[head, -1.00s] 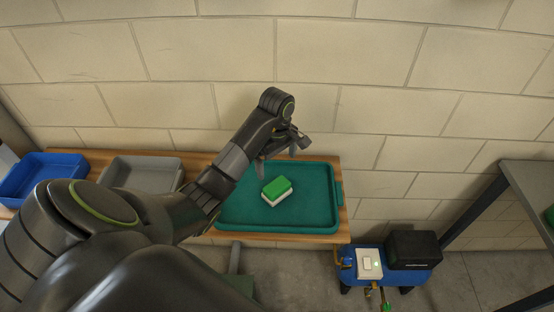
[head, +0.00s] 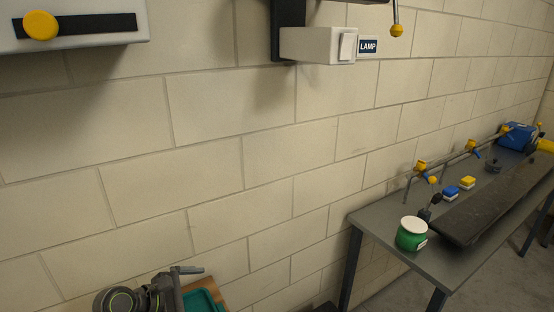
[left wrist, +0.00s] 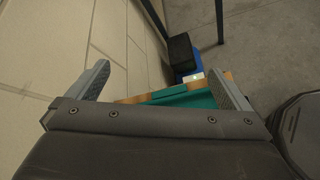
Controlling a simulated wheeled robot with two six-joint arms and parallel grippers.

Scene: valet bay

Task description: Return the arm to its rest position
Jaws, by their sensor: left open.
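My left gripper (head: 186,271) is at the bottom left of the head view, beside the wall and above the near edge of the teal tray (head: 201,298). Most of the arm is below the picture. In the left wrist view, the left gripper (left wrist: 162,82) has its two fingers spread wide with nothing between them. Beyond them are part of the teal tray (left wrist: 190,100) and its wooden table edge (left wrist: 132,100). The sponge-like green and white block is not in view now. My right gripper is not in view.
A block wall (head: 240,150) stands close behind the gripper. A lamp switch box (head: 320,46) and a white box with a yellow knob (head: 75,38) hang on it. At right, a grey bench (head: 385,232) holds a green canister (head: 411,236). A black box (left wrist: 181,52) stands beyond the tray.

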